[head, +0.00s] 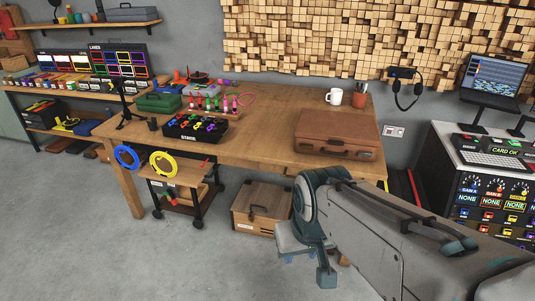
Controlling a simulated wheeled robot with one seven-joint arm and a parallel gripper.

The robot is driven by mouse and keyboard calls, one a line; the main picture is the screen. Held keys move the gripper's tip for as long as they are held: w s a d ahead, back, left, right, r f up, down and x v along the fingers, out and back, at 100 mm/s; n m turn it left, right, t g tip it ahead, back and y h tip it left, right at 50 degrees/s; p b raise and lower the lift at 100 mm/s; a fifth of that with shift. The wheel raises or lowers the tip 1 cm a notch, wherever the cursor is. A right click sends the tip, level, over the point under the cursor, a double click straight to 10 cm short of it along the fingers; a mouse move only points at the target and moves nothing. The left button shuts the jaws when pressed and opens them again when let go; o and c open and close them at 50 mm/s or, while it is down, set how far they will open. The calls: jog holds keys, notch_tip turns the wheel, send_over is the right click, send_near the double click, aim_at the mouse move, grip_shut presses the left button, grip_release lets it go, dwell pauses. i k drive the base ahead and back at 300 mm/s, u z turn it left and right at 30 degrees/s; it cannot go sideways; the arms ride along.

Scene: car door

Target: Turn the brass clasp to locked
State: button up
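A brown briefcase (338,130) lies flat and closed on the wooden workbench (275,133). Its front edge faces me, with a handle in the middle and small metal fittings on either side. A brass clasp is too small to make out for sure, and its position cannot be read. My gripper (303,252) seems to be the grey and blue end below my arm, low in front of the bench and well apart from the briefcase. Its fingers are too small and partly hidden to tell whether they are open.
A white mug (334,97) and a pen cup (360,95) stand behind the briefcase. A coloured control box (196,127) sits to its left. A wooden crate (262,207) is under the bench. A console (490,185) stands at right. The floor at front left is clear.

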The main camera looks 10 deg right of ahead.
aim_at(302, 146)
jog(key=u, duration=0.05)
jog(key=k, duration=0.45)
jog(key=u, duration=1.25)
jog(key=i, duration=1.1)
jog(key=z, duration=0.5)
jog(key=i, duration=0.8)
jog(key=z, duration=1.1)
jog(key=i, duration=0.2)
jog(key=z, duration=0.15)
